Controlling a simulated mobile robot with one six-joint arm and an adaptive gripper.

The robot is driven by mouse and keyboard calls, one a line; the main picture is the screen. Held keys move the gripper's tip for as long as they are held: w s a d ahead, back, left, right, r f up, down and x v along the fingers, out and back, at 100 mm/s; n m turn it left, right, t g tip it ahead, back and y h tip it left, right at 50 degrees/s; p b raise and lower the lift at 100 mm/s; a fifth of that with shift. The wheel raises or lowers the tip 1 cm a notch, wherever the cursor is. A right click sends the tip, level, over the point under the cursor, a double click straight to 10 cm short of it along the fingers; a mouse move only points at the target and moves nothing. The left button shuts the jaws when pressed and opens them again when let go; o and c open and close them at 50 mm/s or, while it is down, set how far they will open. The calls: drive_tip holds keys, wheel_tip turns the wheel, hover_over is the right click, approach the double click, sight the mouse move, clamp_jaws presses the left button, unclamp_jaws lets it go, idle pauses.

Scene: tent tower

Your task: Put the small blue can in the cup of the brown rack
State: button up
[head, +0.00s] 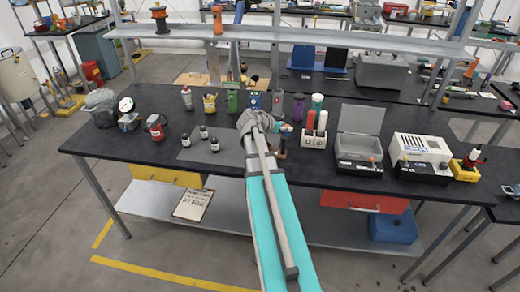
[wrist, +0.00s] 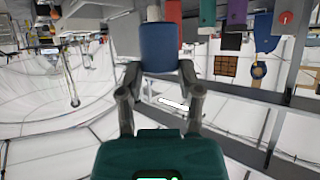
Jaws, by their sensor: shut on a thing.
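In the wrist view my gripper (wrist: 158,78) is shut on a plain blue can (wrist: 159,48), with one finger on each side of it. In the head view my gripper (head: 254,120) is over the middle of the black table, seen from behind. I cannot clearly make out the held can there, as the gripper and arm cover that spot. A small brown piece (head: 282,148) shows just right of my arm; it may be part of the brown rack, but its cup cannot be made out.
On the black table (head: 222,172), bottles and canisters stand behind my gripper. A white holder (head: 314,139) with red and white bottles is to the right, then an open grey case (head: 360,140). Small dark bottles (head: 204,132) stand to the left. The table's front left is clear.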

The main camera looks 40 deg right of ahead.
drive_tip(key=shift+s+d, duration=0.1)
idle(0.3)
drive_tip(key=w+a+n+t, duration=0.1)
drive_tip(key=w+a, duration=0.1)
drive_tip(key=a, duration=1.1)
drive_tip(key=shift+w+a+f, duration=0.2)
drive_tip(key=shift+a+f, duration=0.05)
drive_tip(key=shift+b, duration=0.3)
drive_tip(key=w+d+f+b, duration=0.2)
drive_tip(key=w+f+b, duration=0.1)
drive_tip(key=w+d+f+b, duration=0.3)
drive_tip(key=w, duration=0.1)
drive_tip(key=w+d+f+b, duration=0.3)
drive_tip(key=shift+w, duration=0.3)
